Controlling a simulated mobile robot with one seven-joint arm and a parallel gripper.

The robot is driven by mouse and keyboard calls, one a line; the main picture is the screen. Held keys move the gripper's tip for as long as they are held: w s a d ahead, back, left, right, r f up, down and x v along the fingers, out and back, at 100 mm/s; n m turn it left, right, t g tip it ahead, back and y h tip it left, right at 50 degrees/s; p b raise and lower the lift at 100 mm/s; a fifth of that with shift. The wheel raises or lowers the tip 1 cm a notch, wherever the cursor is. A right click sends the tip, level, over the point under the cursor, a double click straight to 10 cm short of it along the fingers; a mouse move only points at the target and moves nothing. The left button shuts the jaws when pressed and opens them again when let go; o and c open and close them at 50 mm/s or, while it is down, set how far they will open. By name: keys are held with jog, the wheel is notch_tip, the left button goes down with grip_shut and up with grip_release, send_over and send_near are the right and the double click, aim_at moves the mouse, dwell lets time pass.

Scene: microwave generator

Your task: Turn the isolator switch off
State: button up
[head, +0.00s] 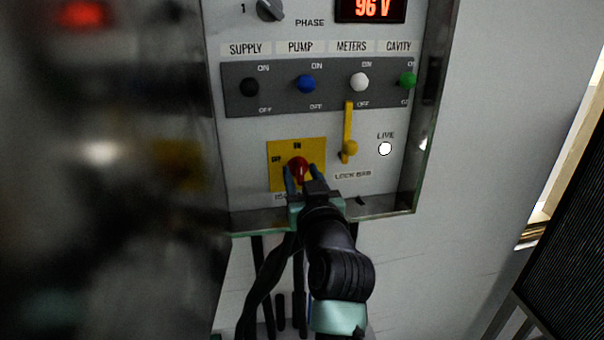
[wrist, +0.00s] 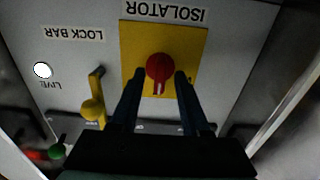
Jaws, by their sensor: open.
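The isolator switch is a red round knob (head: 298,168) on a yellow plate (head: 312,148) low on the panel, marked ON at the top and OFF at the left. In the wrist view the red knob (wrist: 159,68) shows a pale pointer mark toward the ON side. My gripper (head: 303,172) is open, its two dark blue fingers on either side of the knob in the head view. In the wrist view the fingertips (wrist: 159,75) flank the knob's lower part with small gaps. I cannot tell whether they touch it.
A yellow lock bar lever (head: 348,130) stands upright right of the isolator plate. A white LIVE lamp (head: 385,149) is lit beside it. Above are black, blue, white and green toggles (head: 306,83) and a display (head: 371,8) reading 96 V. Cables hang below the panel.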

grip_shut()
jog(key=shift+f+n+b, duration=0.1)
jog(key=shift+n+b, duration=0.2)
jog(key=shift+b, duration=0.25)
jog(key=n+b, duration=0.1)
jog(key=b, duration=0.1)
jog(key=n+b, duration=0.1)
jog(key=b, duration=0.1)
jog(key=shift+f+n, duration=0.2)
jog(key=shift+n, duration=0.1)
jog(key=n+b, duration=0.5)
jog(key=b, duration=0.1)
jog(key=n+b, duration=0.3)
jog(key=n, duration=0.2)
jog(key=shift+a+b, duration=0.1)
jog(key=shift+b, duration=0.3)
jog(key=n+b, duration=0.2)
jog(key=n, duration=0.2)
jog(key=shift+n+b, duration=0.3)
jog(key=shift+b, duration=0.05)
jog(key=shift+a, duration=0.1)
grip_release()
